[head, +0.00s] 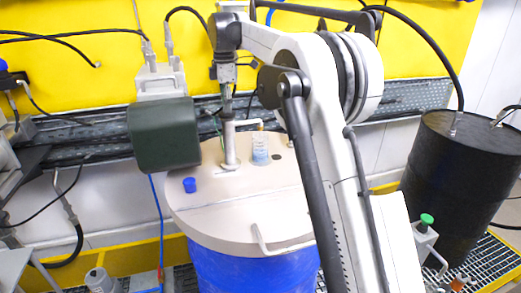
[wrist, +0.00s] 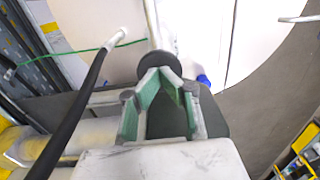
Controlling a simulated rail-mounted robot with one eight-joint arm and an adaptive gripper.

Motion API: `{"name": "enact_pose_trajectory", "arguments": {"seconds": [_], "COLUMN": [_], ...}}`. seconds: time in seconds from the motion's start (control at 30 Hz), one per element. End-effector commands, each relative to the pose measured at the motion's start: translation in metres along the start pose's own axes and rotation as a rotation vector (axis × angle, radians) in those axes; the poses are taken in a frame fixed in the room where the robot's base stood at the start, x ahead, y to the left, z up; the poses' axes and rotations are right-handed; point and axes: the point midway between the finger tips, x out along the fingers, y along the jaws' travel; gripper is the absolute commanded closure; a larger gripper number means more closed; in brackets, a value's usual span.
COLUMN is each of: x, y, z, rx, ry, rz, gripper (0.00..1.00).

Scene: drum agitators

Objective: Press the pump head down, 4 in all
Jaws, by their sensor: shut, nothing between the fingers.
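The pump (head: 229,145) stands upright on the beige lid of a blue drum, a pale column with a side spout reaching right. My gripper (head: 228,100) points down directly above the pump in the head view. In the wrist view, my gripper (wrist: 165,72) is shut and empty, its green-padded fingers meeting at the tips. The dark round pump head (wrist: 158,62) shows just beyond the fingertips. Whether they touch it cannot be told. A clear beaker (head: 260,150) with light blue liquid stands on the lid under the spout end.
A dark green box-shaped housing (head: 163,135) hangs close left of the pump. A blue cap (head: 190,185) sits on the lid (head: 235,215). A bent handle (head: 275,245) is at the lid's front. A black drum (head: 455,170) stands at right; cables hang behind.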

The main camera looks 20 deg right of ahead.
Motion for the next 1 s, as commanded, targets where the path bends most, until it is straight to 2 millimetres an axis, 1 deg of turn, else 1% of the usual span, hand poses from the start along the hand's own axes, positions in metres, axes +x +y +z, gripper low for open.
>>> {"name": "enact_pose_trajectory", "arguments": {"seconds": [0.1,0.7,0.8,1.0], "x": [-0.009,-0.045,-0.049,-0.049], "y": [0.000,0.000,0.000,0.000], "z": [0.000,0.000,0.000,0.000], "rx": [0.000,0.000,0.000,0.000], "ry": [0.000,0.000,0.000,0.000], "rz": [0.000,0.000,0.000,0.000], "gripper": [1.00,1.00,1.00,1.00]}}
